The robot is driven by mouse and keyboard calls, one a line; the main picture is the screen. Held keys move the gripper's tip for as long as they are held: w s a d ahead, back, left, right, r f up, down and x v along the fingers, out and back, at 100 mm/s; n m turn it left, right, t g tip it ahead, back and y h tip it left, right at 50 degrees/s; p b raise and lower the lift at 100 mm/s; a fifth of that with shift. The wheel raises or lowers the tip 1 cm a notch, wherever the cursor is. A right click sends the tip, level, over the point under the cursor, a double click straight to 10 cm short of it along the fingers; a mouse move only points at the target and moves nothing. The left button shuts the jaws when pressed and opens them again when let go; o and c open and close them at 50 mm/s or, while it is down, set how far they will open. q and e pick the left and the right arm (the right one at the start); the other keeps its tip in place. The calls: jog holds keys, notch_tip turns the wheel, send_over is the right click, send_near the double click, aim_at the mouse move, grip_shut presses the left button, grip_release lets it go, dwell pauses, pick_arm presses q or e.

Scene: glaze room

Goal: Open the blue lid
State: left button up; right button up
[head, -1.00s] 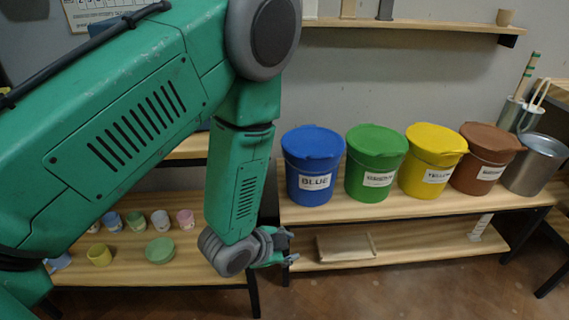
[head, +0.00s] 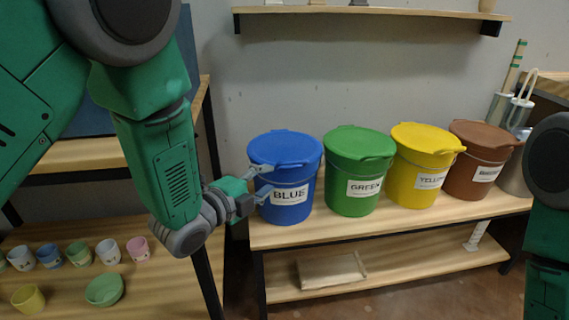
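The blue bucket (head: 287,207) stands upright on the bench, with a white label reading BLUE on its front. Its blue lid (head: 285,147) sits closed on top, with a small tab at the front edge. My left gripper (head: 268,181) is at the left front of the bucket, just below the lid's rim. Its fingers are spread apart with nothing seen between them. I cannot tell whether a fingertip touches the bucket or lid. My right arm shows at the right edge, but its gripper is out of view.
Lidded green (head: 356,172), yellow (head: 420,166) and brown (head: 480,160) buckets stand in a row to the right. A shallow wooden tray (head: 331,270) lies on the lower shelf. Several small cups and a green bowl (head: 104,290) stand on the left shelf. A wall shelf (head: 370,12) runs above.

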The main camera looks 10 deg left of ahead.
aim_at(294, 163)
pick_arm(q)
jog(key=b+x, duration=0.1)
jog(key=x, duration=0.2)
jog(key=b+x, duration=0.1)
jog(key=x, duration=0.3)
jog(key=b+x, duration=0.1)
jog(key=x, duration=0.3)
jog(key=shift+w+a+f, duration=0.1)
jog(key=shift+w+a, duration=0.2)
jog(key=shift+a, duration=0.05)
jog(key=shift+w+d+b, duration=0.1)
jog(key=shift+w+b, duration=0.2)
jog(key=shift+d, duration=0.1)
pick_arm(e)
jog(key=f, duration=0.3)
jog(key=shift+w+a+f, duration=0.15)
jog(key=shift+a+f, duration=0.05)
jog(key=shift+a, duration=0.2)
pick_arm(q)
grip_shut()
pick_arm(e)
jog(key=shift+d, duration=0.1)
